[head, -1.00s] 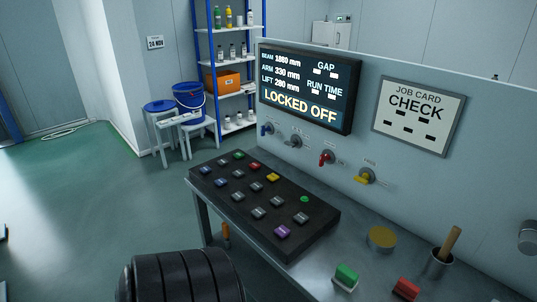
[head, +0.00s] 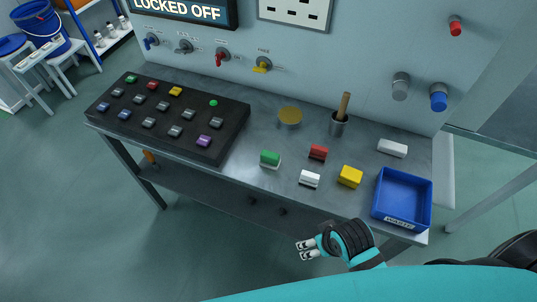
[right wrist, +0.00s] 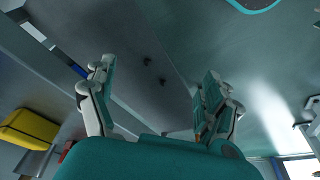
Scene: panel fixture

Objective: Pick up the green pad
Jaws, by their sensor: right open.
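The green pad (head: 270,158), a small block with a green top and a pale base, lies on the grey metal table (head: 225,172) in the head view, right of the black button panel. My right gripper (head: 304,250) is in front of the table's front edge, below and a little right of the pad in the picture, and apart from it. In the right wrist view its two fingers (right wrist: 158,76) are spread wide with nothing between them. The green pad cannot be made out in the right wrist view. My left gripper is not in view.
Near the pad lie a red block (head: 318,152), a white block (head: 310,178) and a yellow block (head: 350,176). A blue tray (head: 428,205) stands at the table's right end. A cup with a wooden handle (head: 339,125) and a gold disc (head: 290,117) are behind.

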